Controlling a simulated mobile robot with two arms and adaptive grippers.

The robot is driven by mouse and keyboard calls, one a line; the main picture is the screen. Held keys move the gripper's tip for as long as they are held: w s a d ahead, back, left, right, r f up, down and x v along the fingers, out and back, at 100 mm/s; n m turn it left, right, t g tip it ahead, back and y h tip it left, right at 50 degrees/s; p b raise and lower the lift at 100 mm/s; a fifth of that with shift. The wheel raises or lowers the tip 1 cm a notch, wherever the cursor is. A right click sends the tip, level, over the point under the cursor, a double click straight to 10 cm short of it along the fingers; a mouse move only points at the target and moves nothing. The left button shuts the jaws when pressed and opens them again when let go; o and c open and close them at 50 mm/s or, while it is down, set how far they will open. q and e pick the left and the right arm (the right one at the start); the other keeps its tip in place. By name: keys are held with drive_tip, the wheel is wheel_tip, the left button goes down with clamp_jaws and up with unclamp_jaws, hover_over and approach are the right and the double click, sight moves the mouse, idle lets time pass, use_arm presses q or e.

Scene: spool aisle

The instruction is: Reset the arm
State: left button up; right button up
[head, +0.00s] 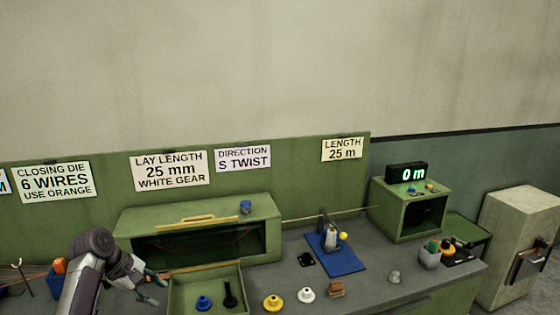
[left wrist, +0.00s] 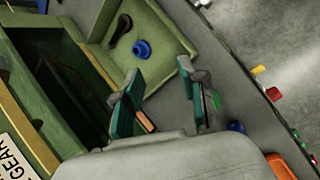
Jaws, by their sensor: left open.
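My left arm (head: 90,265) comes in from the lower left of the head view. Its left gripper (head: 154,287) is over the bench, in front of the green cabinet (head: 268,240) and just left of the lowered green door or tray (head: 178,298). In the left wrist view the left gripper (left wrist: 165,105) shows two teal-padded fingers spread apart with nothing held between them. A blue part (head: 204,302) and a black lever-like part (head: 229,294) lie on the green tray, apart from the gripper. My right gripper is not in view.
Yellow (head: 272,303) and white (head: 306,295) gears stand on the bench. A blue-based fixture (head: 336,255) and a green box (head: 410,215) with a "0 m" display (head: 407,172) stand to the right. An orange item (head: 60,266) and wires lie left of my arm.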

use_arm(q)
drive_tip(key=s+d+f+m+y, duration=0.2)
drive_tip(key=s+d+f+m, duration=0.15)
drive_tip(key=s+f, duration=0.4)
drive_tip(key=s+d+f+m+y, duration=0.1)
drive_tip(key=s+d+f+m, duration=0.1)
drive_tip(key=s+f+m, duration=0.4)
drive_tip(key=s+d+r+m+y, duration=0.1)
drive_tip(key=s+d+r+m, duration=0.2)
drive_tip(key=s, duration=1)
drive_tip(key=s+d+m, duration=0.3)
drive_tip(key=s+m, duration=0.2)
drive_tip(key=s, duration=0.8)
wheel_tip(320, 180, down, 31)
drive_tip(key=s+g+b, duration=0.1)
drive_tip(key=s+b, duration=0.1)
drive_tip(key=b, duration=0.1)
drive_tip(key=s+a+f+g+b, duration=0.1)
drive_tip(key=s+a+f+b, duration=0.1)
drive_tip(key=s+f, duration=1.3)
wheel_tip(320, 180, down, 2)
drive_tip(key=shift+s+a+f+y+b, duration=0.1)
drive_tip(key=shift+s+a+y+b, duration=0.2)
drive_tip(key=shift+s+b, duration=0.1)
